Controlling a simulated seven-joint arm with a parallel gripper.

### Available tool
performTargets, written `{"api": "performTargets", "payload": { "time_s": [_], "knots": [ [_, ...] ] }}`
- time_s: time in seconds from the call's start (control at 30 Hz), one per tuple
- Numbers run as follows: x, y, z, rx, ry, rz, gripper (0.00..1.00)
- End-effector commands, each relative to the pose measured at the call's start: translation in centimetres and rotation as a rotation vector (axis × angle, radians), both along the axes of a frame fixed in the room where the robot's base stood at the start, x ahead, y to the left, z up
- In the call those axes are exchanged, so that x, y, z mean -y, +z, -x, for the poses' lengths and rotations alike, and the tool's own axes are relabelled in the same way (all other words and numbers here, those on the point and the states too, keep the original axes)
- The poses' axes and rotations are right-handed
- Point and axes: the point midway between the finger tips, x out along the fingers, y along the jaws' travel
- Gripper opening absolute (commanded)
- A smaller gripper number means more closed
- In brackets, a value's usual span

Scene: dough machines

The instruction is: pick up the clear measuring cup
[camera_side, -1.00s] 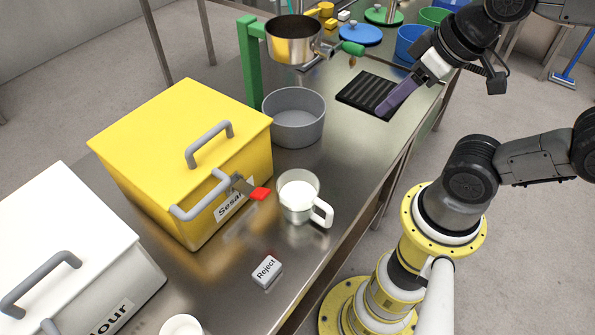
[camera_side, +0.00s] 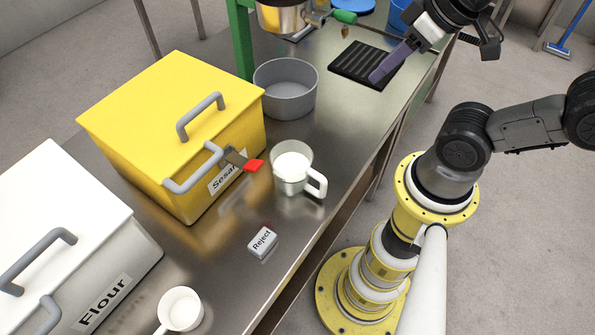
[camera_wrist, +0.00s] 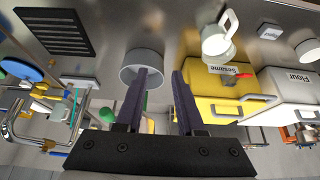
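The clear measuring cup (camera_side: 292,172) stands upright on the steel table in the side view, in front of the yellow Sesame box. It has a white handle pointing right and white contents. In the wrist view the cup (camera_wrist: 218,46) is at the upper right. My gripper (camera_side: 384,74), with purple fingers, is over the far part of the table by the black ribbed mat, well away from the cup. In the wrist view the two fingers of my gripper (camera_wrist: 159,72) are apart with nothing between them.
The yellow Sesame box (camera_side: 175,125) and the white Flour box (camera_side: 65,235) stand left of the cup. A grey round pan (camera_side: 285,92) is behind it. A Reject block (camera_side: 262,242) and a second white cup (camera_side: 181,309) are nearer. The black mat (camera_side: 362,65) lies farther back.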

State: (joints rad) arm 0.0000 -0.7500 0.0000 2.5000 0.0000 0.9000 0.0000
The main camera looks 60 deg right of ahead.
Motion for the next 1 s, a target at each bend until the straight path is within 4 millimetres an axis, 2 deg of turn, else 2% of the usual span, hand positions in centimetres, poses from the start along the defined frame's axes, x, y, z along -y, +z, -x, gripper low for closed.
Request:
{"api": "performTargets", "payload": {
  "time_s": [0.33, 0.47, 0.6, 0.77, 1.0],
  "knots": [
    [0.0, -0.1, 0.2, -0.008, 0.011, 0.003, 0.32],
    [-1.3, -0.3, 0.8, -0.060, 0.031, -0.050, 0.32],
    [-3.1, -2.8, 1.0, -0.269, 0.005, -0.171, 0.32],
    [-4.2, -6.1, 1.0, -0.537, -0.107, -0.348, 0.32],
    [-5.1, -11.2, 0.4, -0.941, -0.397, -0.759, 0.32]
  ]
}}
